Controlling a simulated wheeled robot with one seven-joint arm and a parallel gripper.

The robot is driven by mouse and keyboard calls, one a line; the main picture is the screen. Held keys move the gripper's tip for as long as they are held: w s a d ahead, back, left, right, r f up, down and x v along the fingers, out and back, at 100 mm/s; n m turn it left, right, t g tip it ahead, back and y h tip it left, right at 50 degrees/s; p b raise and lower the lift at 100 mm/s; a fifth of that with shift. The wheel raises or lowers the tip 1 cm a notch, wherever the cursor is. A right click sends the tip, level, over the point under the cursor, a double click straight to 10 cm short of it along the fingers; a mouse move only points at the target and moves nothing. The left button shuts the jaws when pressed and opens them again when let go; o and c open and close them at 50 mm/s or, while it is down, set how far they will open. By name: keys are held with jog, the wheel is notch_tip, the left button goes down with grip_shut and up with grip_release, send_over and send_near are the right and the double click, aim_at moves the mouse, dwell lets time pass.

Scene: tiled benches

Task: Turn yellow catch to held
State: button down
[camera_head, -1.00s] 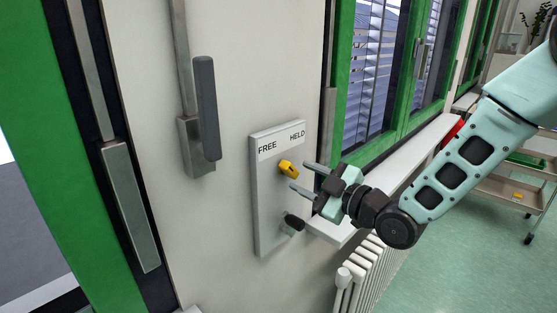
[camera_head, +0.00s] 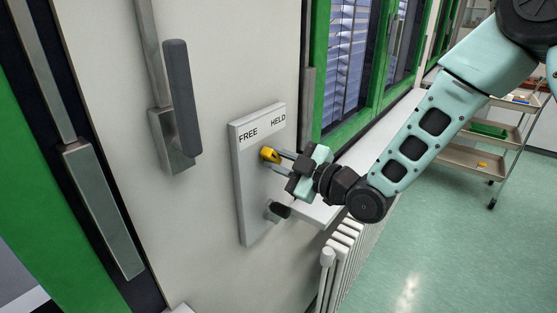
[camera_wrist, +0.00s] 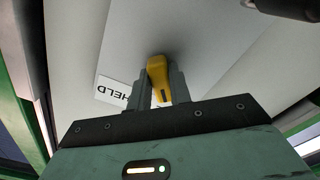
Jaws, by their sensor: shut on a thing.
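The yellow catch (camera_head: 270,155) sits on a grey wall plate (camera_head: 247,205), under a label strip reading FREE on the left and HELD on the right. In the head view it points up and left, towards the FREE side. My gripper (camera_head: 278,161) is at the plate with its fingers on either side of the catch. In the wrist view the yellow catch (camera_wrist: 158,78) stands between the two fingers, and my gripper (camera_wrist: 157,90) is shut on it. Part of the HELD label (camera_wrist: 113,92) shows there; FREE is not visible.
A black knob (camera_head: 279,210) sits low on the same plate, below my gripper. A dark window handle (camera_head: 181,98) is to the left. A white sill (camera_head: 318,213) and radiator (camera_head: 343,262) lie below right. A trolley (camera_head: 480,160) stands farther right.

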jog(key=shift+f+m+b, duration=0.1)
jog(key=shift+m+b, duration=0.2)
jog(key=shift+b, duration=0.15)
jog(key=m+b, duration=0.2)
jog(key=shift+s+f+m+b, duration=0.1)
jog(key=shift+m+b, duration=0.2)
jog(key=shift+m, duration=0.1)
jog(key=m+b, duration=0.1)
jog(key=m, duration=0.2)
jog(key=shift+a+m+b, duration=0.1)
jog(key=shift+m+b, duration=0.2)
jog(key=shift+b, duration=0.1)
jog(key=m, duration=0.4)
jog(key=shift+s+m+b, duration=0.15)
jog(key=shift+m+b, duration=0.15)
jog(key=shift+b, duration=0.1)
jog(key=m, duration=0.4)
jog(key=shift+a+r, duration=0.1)
jog(key=shift+r, duration=0.15)
jog(key=shift+m, duration=0.3)
jog(key=c, duration=1.3)
grip_release()
